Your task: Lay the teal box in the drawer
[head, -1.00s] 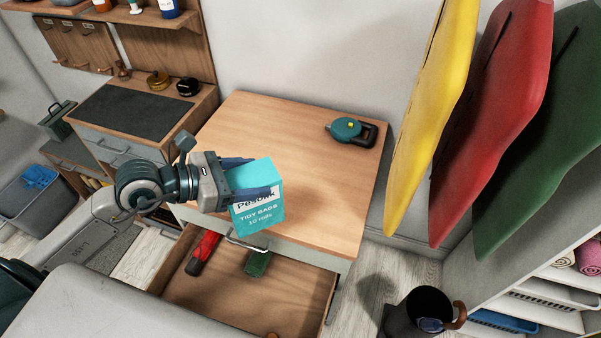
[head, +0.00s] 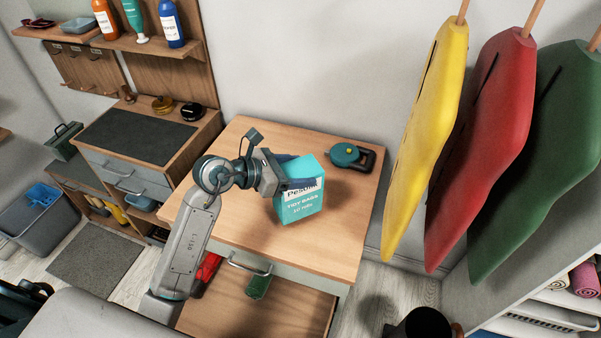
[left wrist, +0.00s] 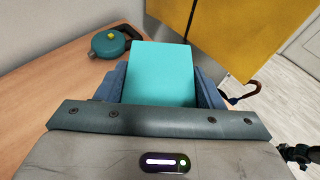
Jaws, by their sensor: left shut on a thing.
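In the left wrist view the box (left wrist: 163,75) fills the space between the two blue fingers. The open drawer (head: 258,312) is below the chest's front edge, nearer to me. My right gripper is not in view.
A teal tape measure (head: 350,156) lies on the chest top (head: 240,215) behind the box, also in the left wrist view (left wrist: 110,43). Yellow, red and green bags (head: 425,140) hang at the right. A dark bucket (head: 420,328) stands on the floor right of the drawer.

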